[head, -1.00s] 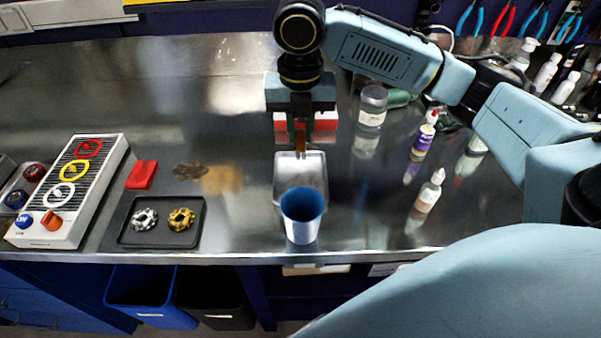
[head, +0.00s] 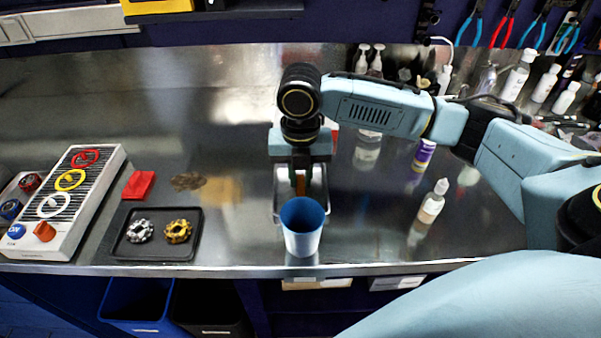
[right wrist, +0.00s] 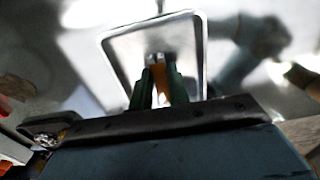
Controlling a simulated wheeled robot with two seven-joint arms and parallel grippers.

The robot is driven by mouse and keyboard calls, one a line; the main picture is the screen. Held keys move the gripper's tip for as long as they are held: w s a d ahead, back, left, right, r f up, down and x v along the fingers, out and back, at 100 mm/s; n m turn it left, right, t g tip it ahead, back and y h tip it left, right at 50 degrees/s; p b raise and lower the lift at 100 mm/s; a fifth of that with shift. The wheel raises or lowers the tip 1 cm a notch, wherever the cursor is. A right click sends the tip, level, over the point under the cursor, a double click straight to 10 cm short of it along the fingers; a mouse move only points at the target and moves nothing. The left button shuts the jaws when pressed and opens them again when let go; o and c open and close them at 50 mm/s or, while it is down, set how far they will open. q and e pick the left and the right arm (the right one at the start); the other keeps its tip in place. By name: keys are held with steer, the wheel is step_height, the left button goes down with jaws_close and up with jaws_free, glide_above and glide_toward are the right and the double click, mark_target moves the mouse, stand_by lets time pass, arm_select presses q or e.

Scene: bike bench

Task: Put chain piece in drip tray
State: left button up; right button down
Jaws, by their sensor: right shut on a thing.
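My right gripper (head: 300,188) points down over the metal drip tray (head: 279,194). It is shut on a narrow orange-brown piece, which I take for the chain piece (right wrist: 162,76). In the right wrist view, the piece sits between the dark green fingers (right wrist: 157,82), with small grey metal bits at its tip. The tray's bare floor (right wrist: 188,52) lies beneath and beyond the fingertips. I cannot tell whether the piece touches it. In the head view the gripper and the blue cup hide part of the tray. My left gripper is not in view.
The blue cup (head: 302,232) stands right in front of the tray, near the bench edge. A black tray (head: 157,251) with a silver and a gold sprocket, a red block (head: 139,185) and a button panel (head: 66,205) are left. A small bottle (head: 432,202) stands right.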

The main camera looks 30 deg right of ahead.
mark_target(301, 181)
steer(key=c, duration=1.4)
jaws_free()
steer(key=shift+o, duration=0.3)
steer(key=shift+r, duration=0.1)
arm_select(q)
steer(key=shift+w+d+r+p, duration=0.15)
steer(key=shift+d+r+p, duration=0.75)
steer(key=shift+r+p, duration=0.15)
arm_select(e)
step_height(301, 181, up, 12)
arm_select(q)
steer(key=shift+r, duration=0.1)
